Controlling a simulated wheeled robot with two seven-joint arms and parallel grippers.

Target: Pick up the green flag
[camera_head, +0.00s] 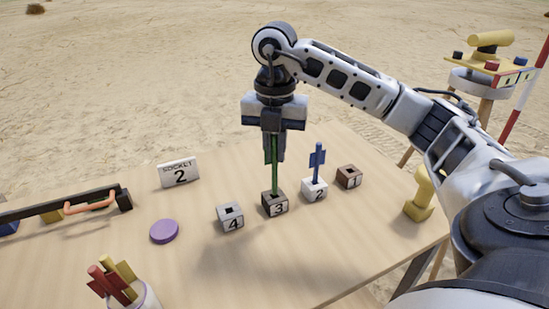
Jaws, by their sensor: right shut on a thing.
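The green flag (274,165) stands upright, its thin pole going down into the dark socket block marked 3 (275,205). My right gripper (273,150) points straight down above that block and is shut on the upper part of the green flag. The gripper fingers hide the top of the flag. My left gripper is not in view.
A blue flag (317,163) stands in the white block 2 (314,190), close on the right. Block 4 (231,218) and brown block 1 (348,177) look empty. A "SOCKET 2" sign (179,173), purple disc (164,231), cup (147,297) of red and yellow flags and yellow object (420,197) stand around.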

